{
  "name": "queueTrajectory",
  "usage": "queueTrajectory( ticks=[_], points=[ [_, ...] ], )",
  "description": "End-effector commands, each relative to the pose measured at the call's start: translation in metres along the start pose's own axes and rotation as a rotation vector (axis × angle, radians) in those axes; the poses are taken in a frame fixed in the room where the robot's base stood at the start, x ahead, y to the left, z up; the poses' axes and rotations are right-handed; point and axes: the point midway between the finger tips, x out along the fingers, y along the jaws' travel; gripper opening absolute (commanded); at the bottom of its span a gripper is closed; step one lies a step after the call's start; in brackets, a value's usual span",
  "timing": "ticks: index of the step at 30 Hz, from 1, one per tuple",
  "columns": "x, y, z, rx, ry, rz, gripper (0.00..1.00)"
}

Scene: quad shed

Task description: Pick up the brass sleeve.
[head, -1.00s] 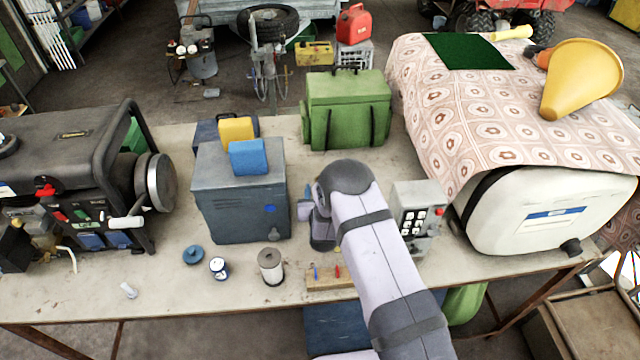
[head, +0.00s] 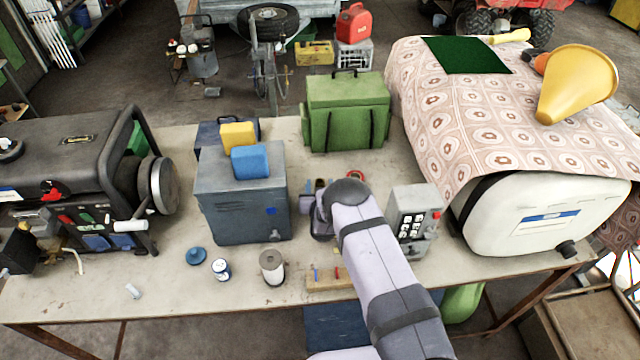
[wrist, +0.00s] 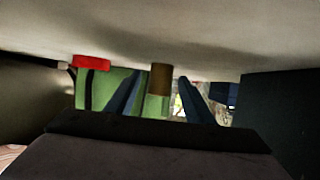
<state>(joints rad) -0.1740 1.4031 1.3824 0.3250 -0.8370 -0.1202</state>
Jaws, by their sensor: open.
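The brass sleeve (wrist: 160,79) shows in the wrist view as a short dull brown-gold cylinder against the table surface, which is at the top of that picture. My gripper (wrist: 160,82) is open, with its two dark blue fingers on either side of the sleeve in that view. I cannot tell how deep between the fingers it is, and no contact is visible. In the head view my gripper (head: 319,186) is low over the table, right of the grey-blue metal box, partly hidden by my arm. The sleeve is hard to make out there.
A red ring-like thing (head: 356,175) lies just right of my gripper; a red thing (wrist: 91,62) shows in the wrist view. The grey-blue box (head: 243,205) stands close on the left, a keypad box (head: 413,215) on the right, a green case (head: 345,112) behind.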

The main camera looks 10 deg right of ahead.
Motion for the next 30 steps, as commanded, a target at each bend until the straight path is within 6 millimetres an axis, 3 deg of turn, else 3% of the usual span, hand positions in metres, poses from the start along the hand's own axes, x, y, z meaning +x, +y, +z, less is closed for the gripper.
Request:
queueTrajectory(
  ticks=[15, 17, 21, 30],
  points=[
    [0.0120, 0.0004, 0.0007, -0.001, -0.001, 0.000, 0.48],
    [0.0120, 0.0004, 0.0006, -0.001, -0.001, 0.000, 0.36],
    [0.0119, 0.0003, 0.0006, -0.001, -0.001, 0.000, 0.03],
    [0.0119, 0.0002, -0.0007, 0.000, 0.001, 0.000, 0.01]
  ],
)
